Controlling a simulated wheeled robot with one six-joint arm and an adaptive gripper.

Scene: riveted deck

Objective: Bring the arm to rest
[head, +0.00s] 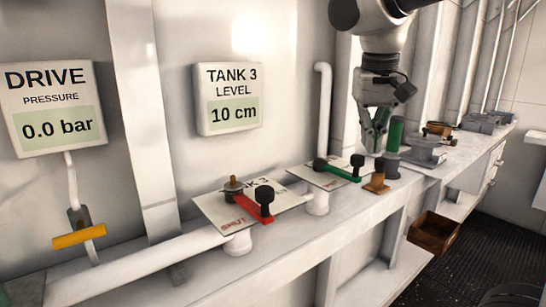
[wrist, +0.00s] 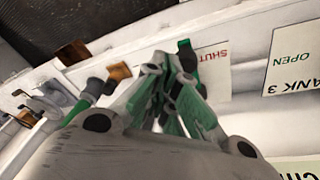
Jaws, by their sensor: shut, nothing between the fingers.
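My gripper (head: 376,146) hangs from the arm above the bench at the right of the middle in the head view, fingers pointing down. Its grey fingers with green pads are together and hold nothing. In the wrist view the closed fingers (wrist: 180,90) reach up through the middle of the picture. A green upright cylinder (head: 396,133) stands close to the right of the gripper in the head view; I cannot tell whether they touch. The green valve handle (head: 340,172) with a black knob lies lower left of the fingers.
A red valve handle (head: 252,207) sits on a plate marked SHUT. A brown block (head: 377,183) stands by the green handle. The Tank 3 display (head: 228,98) reads 10 cm; the drive display (head: 52,108) reads 0.0 bar. A brown open box (head: 433,232) sits below the bench edge.

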